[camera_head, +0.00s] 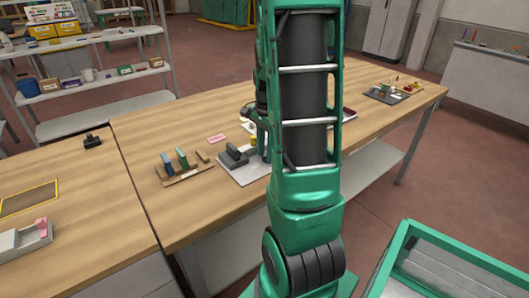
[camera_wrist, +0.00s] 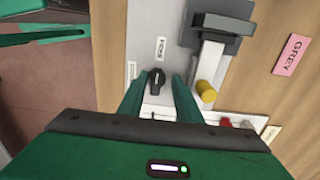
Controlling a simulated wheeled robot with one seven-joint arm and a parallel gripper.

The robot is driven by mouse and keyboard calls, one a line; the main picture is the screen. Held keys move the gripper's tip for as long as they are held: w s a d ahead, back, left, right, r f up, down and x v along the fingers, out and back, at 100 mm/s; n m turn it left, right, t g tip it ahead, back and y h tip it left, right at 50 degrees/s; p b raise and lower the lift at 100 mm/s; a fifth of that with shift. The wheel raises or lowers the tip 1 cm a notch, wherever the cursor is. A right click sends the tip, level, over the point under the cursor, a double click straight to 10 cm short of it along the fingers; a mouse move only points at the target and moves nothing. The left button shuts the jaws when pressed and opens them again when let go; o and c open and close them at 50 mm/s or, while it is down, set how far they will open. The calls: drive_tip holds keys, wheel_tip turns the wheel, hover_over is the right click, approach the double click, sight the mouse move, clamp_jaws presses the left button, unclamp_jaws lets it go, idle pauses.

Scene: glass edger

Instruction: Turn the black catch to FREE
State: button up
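The black catch (camera_wrist: 156,80) is a small dark knob on the light grey plate of the edger (camera_wrist: 150,30), seen in the wrist view. My gripper (camera_wrist: 158,84) is open, with one green fingertip on either side of the catch and a gap visible on both sides. I cannot tell how deep the fingertips reach. A small label (camera_wrist: 161,48) sits just beyond the catch and another label (camera_wrist: 131,70) to its left; I cannot read them surely. In the head view the edger (camera_head: 246,172) shows partly, and my arm hides the catch and gripper.
A yellow knob (camera_wrist: 206,91) and a dark grey block (camera_wrist: 218,28) stand close right of my fingers. A pink GREY tag (camera_wrist: 291,54) lies on the wooden bench.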

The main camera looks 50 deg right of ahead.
drive_tip(key=shift+s+d, duration=0.15)
drive_tip(key=shift+r, duration=0.15)
wheel_tip(320, 180, up, 10)
drive_tip(key=shift+r, duration=0.2)
idle(0.3)
idle(0.5)
drive_tip(key=s+a+f+n, duration=0.2)
drive_tip(key=s+a+n, duration=1.2)
drive_tip(key=a, duration=0.3)
drive_tip(key=shift+s, duration=0.5)
drive_tip(key=shift+w, duration=0.1)
